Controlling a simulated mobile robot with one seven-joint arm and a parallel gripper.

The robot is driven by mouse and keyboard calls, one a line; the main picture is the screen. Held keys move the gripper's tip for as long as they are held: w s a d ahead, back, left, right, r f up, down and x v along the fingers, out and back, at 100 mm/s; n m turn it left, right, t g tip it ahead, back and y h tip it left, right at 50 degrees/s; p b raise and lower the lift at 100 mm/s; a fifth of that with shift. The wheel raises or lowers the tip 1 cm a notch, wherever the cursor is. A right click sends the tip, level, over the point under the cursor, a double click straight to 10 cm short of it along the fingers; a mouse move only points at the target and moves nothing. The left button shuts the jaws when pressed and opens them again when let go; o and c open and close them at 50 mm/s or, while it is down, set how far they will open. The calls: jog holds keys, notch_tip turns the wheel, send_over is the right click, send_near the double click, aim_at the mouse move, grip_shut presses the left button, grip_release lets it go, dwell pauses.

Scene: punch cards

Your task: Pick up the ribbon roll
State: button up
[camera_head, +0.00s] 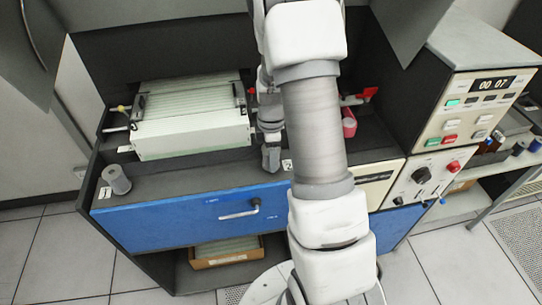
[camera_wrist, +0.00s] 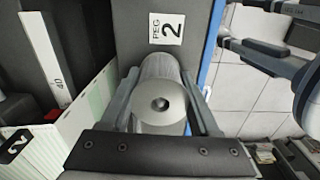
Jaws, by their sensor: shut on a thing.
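A grey ribbon roll (camera_wrist: 160,108) with a pale round end and a dark centre hole is between the two fingers of my gripper (camera_wrist: 165,92) in the wrist view. The fingers press on its two sides, and my gripper is shut on it. A label reading "PEG 2" (camera_wrist: 167,29) lies on the dark surface just beyond the roll. In the head view my gripper (camera_head: 270,157) points down over the dark ledge behind the blue drawer. My arm hides most of the held roll there. I cannot tell whether the roll touches the ledge.
Another grey roll (camera_head: 117,180) stands at the ledge's left end. A white card unit (camera_head: 190,138) is left of my gripper. A red-pink cylinder (camera_head: 349,122) is right of my arm. The blue drawer (camera_head: 170,215) is in front, and a control panel (camera_head: 470,110) is at right.

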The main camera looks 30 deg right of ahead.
grip_shut()
notch_tip(320, 180, up, 10)
jog(key=shift+r+b, duration=0.1)
jog(key=shift+b, duration=0.4)
jog(key=shift+r, duration=0.1)
jog(key=shift+r+p, duration=2.05)
jog(key=shift+r, duration=0.8)
